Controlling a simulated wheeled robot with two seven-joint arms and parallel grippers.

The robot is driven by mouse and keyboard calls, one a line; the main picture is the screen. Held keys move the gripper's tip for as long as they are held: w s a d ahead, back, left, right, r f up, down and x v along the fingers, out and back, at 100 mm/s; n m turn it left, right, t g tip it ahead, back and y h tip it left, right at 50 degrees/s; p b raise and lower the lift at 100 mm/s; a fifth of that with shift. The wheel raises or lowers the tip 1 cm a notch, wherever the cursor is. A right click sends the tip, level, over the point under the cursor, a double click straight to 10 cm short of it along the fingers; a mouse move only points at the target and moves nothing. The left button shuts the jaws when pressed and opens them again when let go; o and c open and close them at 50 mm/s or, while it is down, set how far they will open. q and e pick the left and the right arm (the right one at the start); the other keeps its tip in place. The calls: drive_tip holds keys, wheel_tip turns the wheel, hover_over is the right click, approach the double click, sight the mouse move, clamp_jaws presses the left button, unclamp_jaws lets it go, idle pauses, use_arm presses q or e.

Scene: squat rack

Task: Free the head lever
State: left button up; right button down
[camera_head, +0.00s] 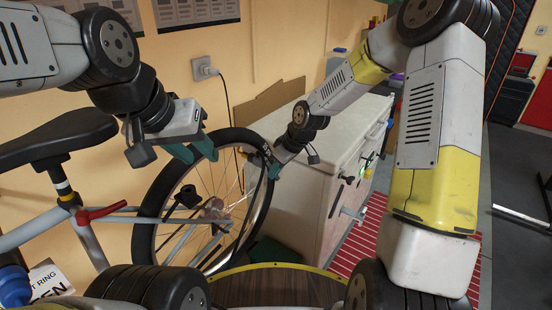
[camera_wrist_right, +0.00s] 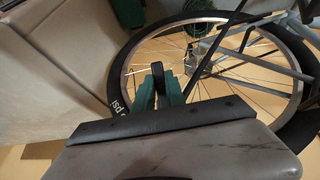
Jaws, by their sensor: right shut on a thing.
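My right gripper (camera_head: 272,162) is at the right edge of the bicycle's rear wheel (camera_head: 150,190). In the right wrist view its teal fingers (camera_wrist_right: 160,88) are closed around a small dark upright piece (camera_wrist_right: 158,74) in front of the tyre. This piece may be the head lever, but I cannot tell for sure. My left gripper (camera_head: 195,152) is above the wheel's upper left, its teal fingers apart and nothing visible between them. A red lever (camera_head: 103,213) shows on the bicycle frame below the saddle (camera_head: 60,135), away from both grippers.
A white cabinet (camera_head: 310,195) stands close to the right of the wheel. A wall socket (camera_head: 203,69) with a hanging cable is behind it. A red striped mat (camera_head: 362,245) lies on the floor to the right. A blue bottle (camera_head: 14,285) is at lower left.

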drive_tip(key=t+y, duration=0.1)
drive_tip(key=f+y, duration=0.1)
drive_tip(key=t+y, duration=0.1)
drive_tip(key=shift+w+a+f+t+y, duration=0.15)
drive_tip(key=shift+a+f+t+y, duration=0.05)
drive_tip(key=shift+f+t+y, duration=0.1)
drive_tip(key=shift+w+a+f+t+y, duration=0.15)
drive_tip(key=shift+w+a+t+y, duration=0.1)
drive_tip(key=shift+t+y, duration=0.5)
drive_tip(key=shift+w+a+f+t+y, duration=0.15)
drive_tip(key=shift+t+y, duration=0.3)
drive_tip(key=shift+y, duration=0.5)
drive_tip(key=c, duration=1.4)
unclamp_jaws()
drive_tip(key=shift+a, duration=0.1)
drive_tip(key=shift+o, duration=0.2)
drive_tip(key=v, duration=0.7)
drive_tip(key=shift+s+d, duration=0.3)
drive_tip(key=shift+d, duration=0.05)
